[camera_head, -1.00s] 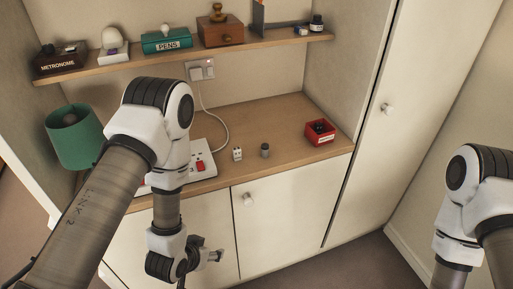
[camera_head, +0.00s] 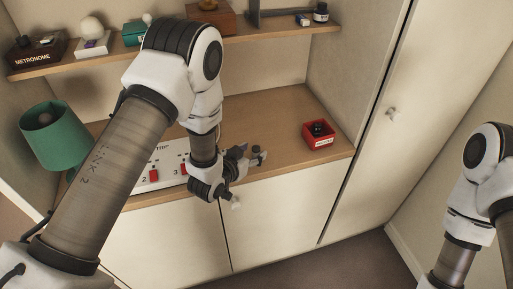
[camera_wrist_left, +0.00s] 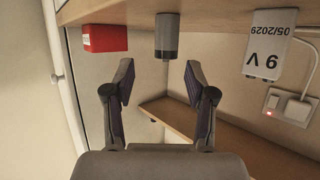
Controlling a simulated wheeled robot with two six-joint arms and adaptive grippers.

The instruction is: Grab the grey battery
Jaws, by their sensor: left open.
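In the head view my left gripper (camera_head: 256,156) is at the front part of the desk and I cannot make out the battery there. My right gripper is not in view; only part of the right arm shows.
A white 9 V battery (camera_wrist_left: 270,45) stands beside the grey one. A red box (camera_head: 319,135) sits to the right on the desk. A power strip (camera_head: 136,182) and green lamp (camera_head: 56,138) are on the left. A shelf (camera_head: 260,38) hangs above; the back right desk is clear.

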